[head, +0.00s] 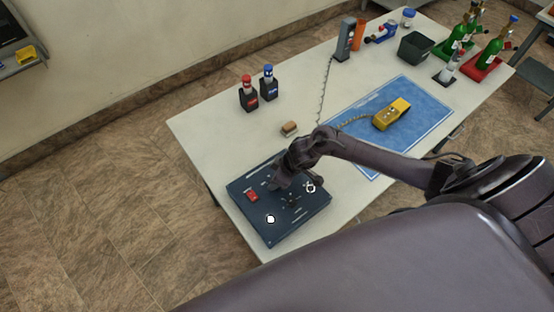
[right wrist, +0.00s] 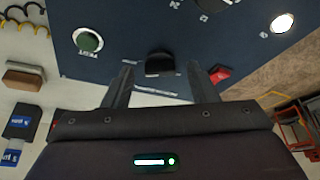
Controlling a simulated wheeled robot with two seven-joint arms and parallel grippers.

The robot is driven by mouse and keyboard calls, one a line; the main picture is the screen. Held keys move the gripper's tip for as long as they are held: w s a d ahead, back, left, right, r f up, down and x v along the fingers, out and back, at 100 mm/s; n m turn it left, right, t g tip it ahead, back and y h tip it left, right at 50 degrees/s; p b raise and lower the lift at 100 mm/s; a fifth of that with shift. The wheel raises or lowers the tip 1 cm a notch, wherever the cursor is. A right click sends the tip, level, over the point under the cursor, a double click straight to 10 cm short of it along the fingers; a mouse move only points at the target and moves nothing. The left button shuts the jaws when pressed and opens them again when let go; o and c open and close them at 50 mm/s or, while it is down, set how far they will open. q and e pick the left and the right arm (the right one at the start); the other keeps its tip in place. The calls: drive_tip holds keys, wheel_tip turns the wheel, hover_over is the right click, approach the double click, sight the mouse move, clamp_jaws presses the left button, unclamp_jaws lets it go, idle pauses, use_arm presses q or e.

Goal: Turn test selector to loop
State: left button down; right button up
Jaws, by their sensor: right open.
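The dark blue trainer panel (head: 262,232) lies flat on the near left end of the table. My right gripper (head: 293,187) is above the panel with its fingers open. In the right wrist view a black knob (right wrist: 160,64) sits in the gap between the fingertips (right wrist: 160,72), and I cannot tell whether they touch it. The panel's printed labels are too small or cut off to read fully, so the knob's setting is unclear. A red switch (head: 252,196) and a white round lamp (head: 271,219) are on the panel. My left gripper is not in view.
A brown block (head: 289,128) and red-capped (head: 248,94) and blue-capped (head: 269,83) black bottles stand behind the panel. A yellow handheld device (head: 392,114) lies on a blue mat (head: 428,93).

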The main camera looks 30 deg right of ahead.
drive_tip(key=v, duration=0.7)
drive_tip(key=shift+r+b, duration=0.3)
drive_tip(key=shift+b, duration=0.15)
drive_tip(key=shift+s+d, duration=0.15)
drive_tip(key=shift+s, duration=0.05)
